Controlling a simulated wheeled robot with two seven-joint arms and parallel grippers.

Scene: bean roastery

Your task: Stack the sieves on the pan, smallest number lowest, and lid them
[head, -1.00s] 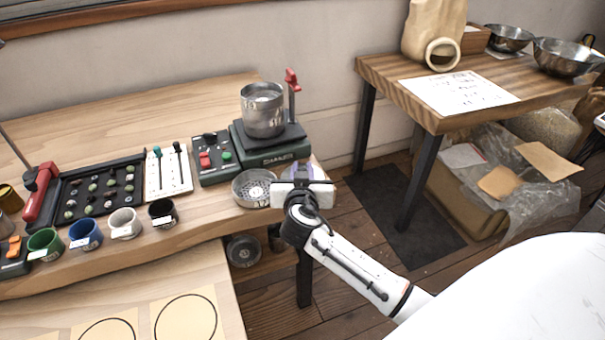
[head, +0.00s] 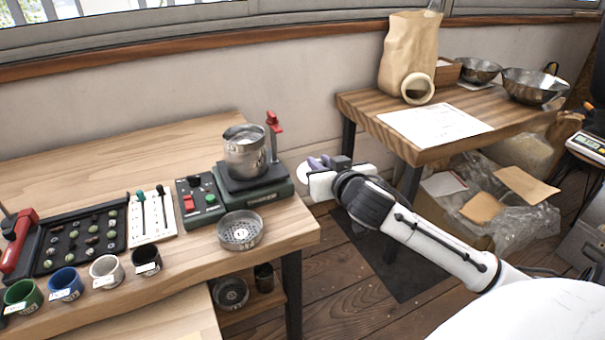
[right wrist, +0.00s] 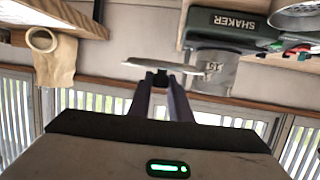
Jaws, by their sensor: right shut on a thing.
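A stack of metal sieves (head: 245,158) stands upright on the dark green shaker (head: 255,193); it also shows upside down in the right wrist view (right wrist: 214,72). A loose sieve with a perforated bottom (head: 241,231) lies near the table's front right corner. My right gripper (head: 328,165) is right of the shaker, past the table's edge. In the right wrist view its purple fingers (right wrist: 161,80) are shut on a thin pale disc, seemingly the lid (right wrist: 140,64), seen edge-on. The lid is apart from the stack. The numbers are too small to read surely. My left gripper is out of view.
A red-handled clamp post (head: 273,130) rises beside the stack. A control box (head: 197,200), bean tray (head: 88,238) and several cups (head: 65,284) fill the table's left. Another round metal piece (head: 231,292) sits on the lower shelf. A side table (head: 360,101) stands at right.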

